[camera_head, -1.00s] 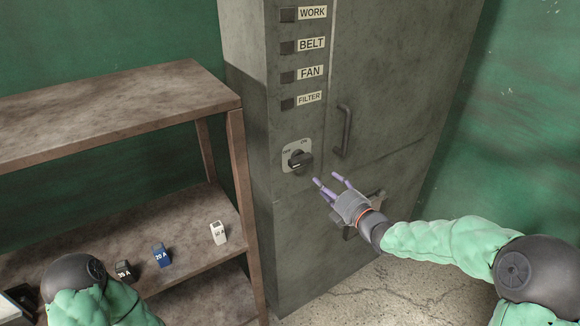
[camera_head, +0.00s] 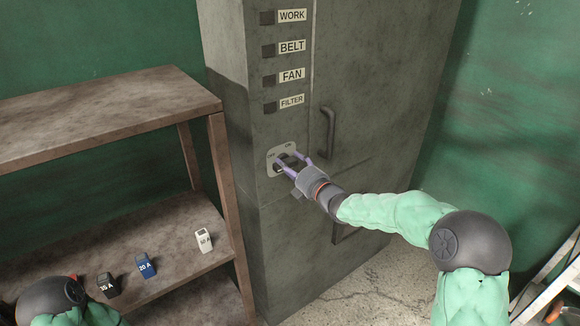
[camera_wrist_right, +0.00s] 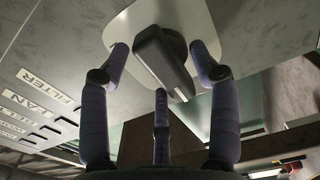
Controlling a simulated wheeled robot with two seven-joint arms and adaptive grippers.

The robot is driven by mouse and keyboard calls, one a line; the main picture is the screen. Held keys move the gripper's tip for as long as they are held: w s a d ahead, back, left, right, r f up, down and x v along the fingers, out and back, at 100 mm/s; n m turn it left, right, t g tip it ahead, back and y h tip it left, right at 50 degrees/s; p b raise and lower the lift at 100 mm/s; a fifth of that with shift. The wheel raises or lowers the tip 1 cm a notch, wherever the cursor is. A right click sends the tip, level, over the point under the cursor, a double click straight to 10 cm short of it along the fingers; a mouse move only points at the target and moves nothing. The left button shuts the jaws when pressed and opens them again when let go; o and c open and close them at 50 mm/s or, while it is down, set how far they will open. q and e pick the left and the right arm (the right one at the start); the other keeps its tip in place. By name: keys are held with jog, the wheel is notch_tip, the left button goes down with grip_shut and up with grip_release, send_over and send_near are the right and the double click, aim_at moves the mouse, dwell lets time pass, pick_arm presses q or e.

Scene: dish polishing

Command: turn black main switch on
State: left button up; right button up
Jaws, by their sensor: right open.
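The black main switch (camera_wrist_right: 163,62) is a rotary knob on a pale plate (camera_head: 272,160) low on the front of the grey cabinet (camera_head: 285,225). In the head view my right gripper (camera_head: 292,165) is at the switch and partly hides it. In the right wrist view my right gripper (camera_wrist_right: 160,75) is open, with fingers on both sides of the knob and one below it. A gap shows between the side fingers and the knob; whether any finger touches it I cannot tell. Part of my left arm shows at the lower left, but its gripper is out of view.
Above the switch are labels WORK, BELT, FAN and FILTER (camera_head: 291,102) beside dark squares. A cabinet handle (camera_head: 329,133) stands out to the right of the switch. A brown shelf (camera_head: 130,105) at left holds black, blue (camera_head: 146,266) and white blocks.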

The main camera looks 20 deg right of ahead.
jog(key=shift+w, duration=0.2)
jog(key=c, duration=1.2)
jog(key=shift+o, duration=0.2)
